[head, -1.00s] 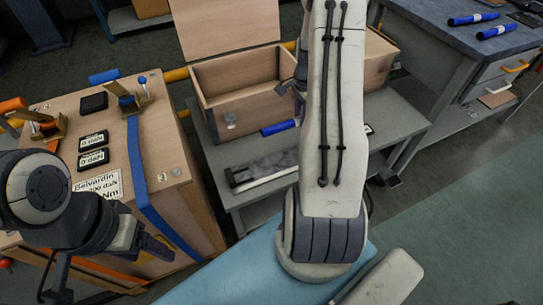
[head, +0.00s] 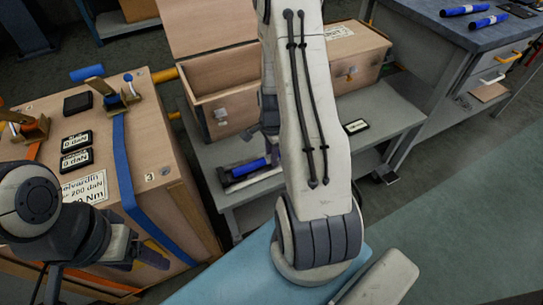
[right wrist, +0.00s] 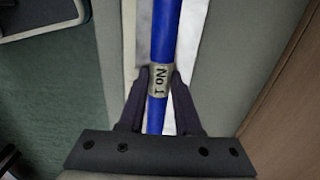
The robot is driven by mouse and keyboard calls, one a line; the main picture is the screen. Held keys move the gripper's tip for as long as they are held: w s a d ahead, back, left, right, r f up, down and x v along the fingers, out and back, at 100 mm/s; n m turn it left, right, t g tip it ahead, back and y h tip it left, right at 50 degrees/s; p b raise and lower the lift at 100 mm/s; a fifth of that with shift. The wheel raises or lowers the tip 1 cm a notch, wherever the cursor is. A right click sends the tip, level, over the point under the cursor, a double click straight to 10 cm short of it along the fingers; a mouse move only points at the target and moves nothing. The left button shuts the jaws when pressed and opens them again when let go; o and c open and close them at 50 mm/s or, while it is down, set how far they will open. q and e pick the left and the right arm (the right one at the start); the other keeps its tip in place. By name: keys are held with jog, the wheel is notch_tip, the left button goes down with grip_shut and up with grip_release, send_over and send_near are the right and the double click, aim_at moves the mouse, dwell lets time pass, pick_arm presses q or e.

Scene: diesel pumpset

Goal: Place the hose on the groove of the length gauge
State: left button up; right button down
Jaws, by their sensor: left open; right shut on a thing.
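The blue hose (head: 250,168) with a "No 1" label lies along the length gauge (head: 226,187) on the grey bench. It also shows in the right wrist view (right wrist: 160,35), running lengthwise over the gauge's pale metal strip (right wrist: 187,65). Whether it rests in the groove or hangs just above cannot be told. My right gripper (right wrist: 158,80) is shut on the hose around its label; in the head view it is partly hidden by my right arm. My left gripper (head: 152,254) is open and empty near the front edge of the wooden crate, away from the hose.
An open wooden box (head: 212,115) stands behind the gauge. A black-framed label (head: 356,126) lies on the grey bench (head: 385,118) to the right. The wooden crate (head: 150,195) with blue strap stands at left. More blue hoses (head: 468,10) lie on the far right workbench.

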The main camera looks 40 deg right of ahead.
jog(key=shift+f, duration=0.15)
jog(key=c, duration=0.6)
grip_release()
